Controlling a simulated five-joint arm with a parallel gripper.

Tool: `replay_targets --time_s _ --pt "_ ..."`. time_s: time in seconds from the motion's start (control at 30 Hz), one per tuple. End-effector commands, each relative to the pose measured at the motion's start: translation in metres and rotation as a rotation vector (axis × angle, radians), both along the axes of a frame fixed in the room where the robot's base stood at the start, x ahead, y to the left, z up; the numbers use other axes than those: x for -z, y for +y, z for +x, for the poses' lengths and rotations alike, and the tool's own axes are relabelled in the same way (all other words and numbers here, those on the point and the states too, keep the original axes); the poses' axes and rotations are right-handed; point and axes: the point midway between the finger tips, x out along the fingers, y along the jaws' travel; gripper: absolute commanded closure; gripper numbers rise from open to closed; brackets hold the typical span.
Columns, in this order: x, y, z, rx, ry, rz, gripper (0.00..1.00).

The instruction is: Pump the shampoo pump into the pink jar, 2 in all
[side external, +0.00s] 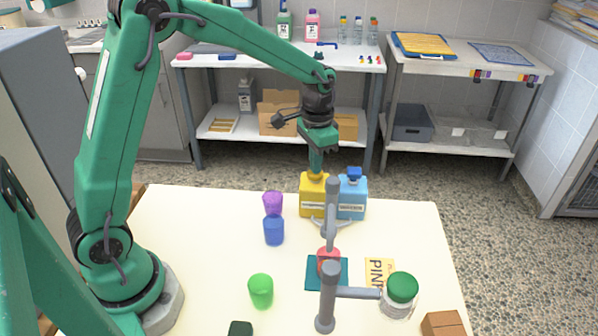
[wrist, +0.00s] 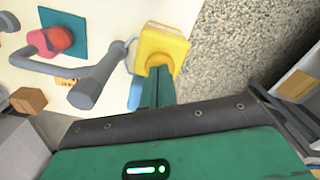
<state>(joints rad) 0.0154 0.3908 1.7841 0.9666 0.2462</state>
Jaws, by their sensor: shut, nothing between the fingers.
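My gripper (side external: 316,174) is shut and points down at the top of a yellow bottle (side external: 313,203). The fingertips hide most of the bottle's top, and I cannot tell whether they touch it. In the wrist view my shut fingers (wrist: 158,84) reach the yellow bottle's top (wrist: 165,43). A blue bottle (side external: 352,205) with a dark blue pump top stands beside it, on the right. The bottle labels are too small to read. The pinkish-red jar (side external: 328,257) sits on a teal mat (side external: 313,274), partly behind grey posts; in the wrist view the jar (wrist: 39,41) shows at upper left.
Grey posts with side arms (side external: 327,300) stand before the jar and bottles. A purple cup (side external: 272,202), blue cup (side external: 274,232) and green cup (side external: 261,291) stand left. A green-lidded jar (side external: 401,290), a lettered card (side external: 379,270) and a brown block (side external: 443,323) lie right.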

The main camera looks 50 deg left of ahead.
Motion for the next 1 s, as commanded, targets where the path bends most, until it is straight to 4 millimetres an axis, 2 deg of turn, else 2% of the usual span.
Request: replay_targets --time_s 0.6,1.0 --pt "-0.025 0.0 0.0 0.0 -0.001 0.0 1.0" --pt "-0.027 0.0 0.0 0.0 0.0 0.0 1.0"
